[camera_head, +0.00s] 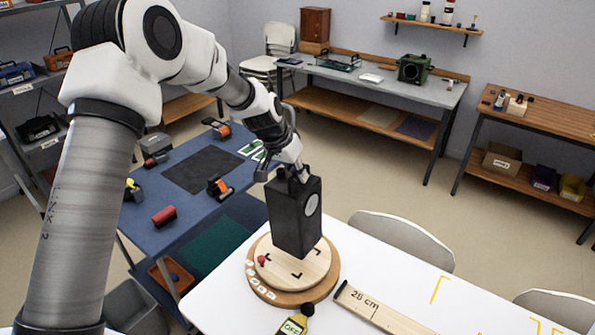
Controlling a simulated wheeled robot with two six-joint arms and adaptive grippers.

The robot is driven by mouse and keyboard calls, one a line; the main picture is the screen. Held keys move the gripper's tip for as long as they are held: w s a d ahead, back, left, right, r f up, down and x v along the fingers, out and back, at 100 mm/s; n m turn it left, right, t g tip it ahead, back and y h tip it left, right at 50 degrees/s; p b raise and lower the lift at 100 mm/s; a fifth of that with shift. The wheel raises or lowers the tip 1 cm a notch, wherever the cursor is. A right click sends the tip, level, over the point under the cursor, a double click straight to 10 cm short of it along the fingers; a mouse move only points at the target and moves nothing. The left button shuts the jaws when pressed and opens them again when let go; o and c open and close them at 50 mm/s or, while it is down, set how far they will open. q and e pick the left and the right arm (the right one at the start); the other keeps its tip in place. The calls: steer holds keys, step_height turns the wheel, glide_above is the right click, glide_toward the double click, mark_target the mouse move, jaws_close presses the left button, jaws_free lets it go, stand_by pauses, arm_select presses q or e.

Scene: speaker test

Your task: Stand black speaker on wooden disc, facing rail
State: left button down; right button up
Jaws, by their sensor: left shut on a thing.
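My left gripper (296,176) is shut on the top of the black speaker (287,221). The speaker is upright, over the back part of the round wooden disc (268,262). I cannot tell whether its base touches the disc or hangs just above it. Its pale round driver (312,204) faces right. Black corner marks and a small red knob (261,260) show on the disc. A wooden rail (378,311) marked "28 cm" lies on the white table right of the disc. My right gripper is out of view.
A yellow and black meter (293,322) lies at the white table's (445,297) front edge, near the disc. Chairs (403,241) stand along its far side. A blue table (150,195) with tools is at left. The white table's right part carries yellow marks and looks clear.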

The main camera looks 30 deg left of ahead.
mark_target(299, 192)
arm_select(q)
steer(key=shift+w+f+b, duration=0.1)
steer(key=shift+f+b, duration=2.3)
steer(key=shift+f, duration=0.8)
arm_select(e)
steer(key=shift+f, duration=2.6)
arm_select(q)
steer(key=shift+a+p, duration=0.5)
steer(key=shift+a, duration=0.5)
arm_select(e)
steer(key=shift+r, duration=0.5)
arm_select(q)
steer(key=c, duration=1.2)
jaws_free()
steer(key=v, duration=1.1)
steer(key=shift+s+r, duration=0.15)
steer(key=shift+s, duration=0.1)
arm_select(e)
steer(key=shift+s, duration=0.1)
arm_select(q)
steer(key=shift+a+r, duration=0.1)
steer(key=shift+r, duration=0.15)
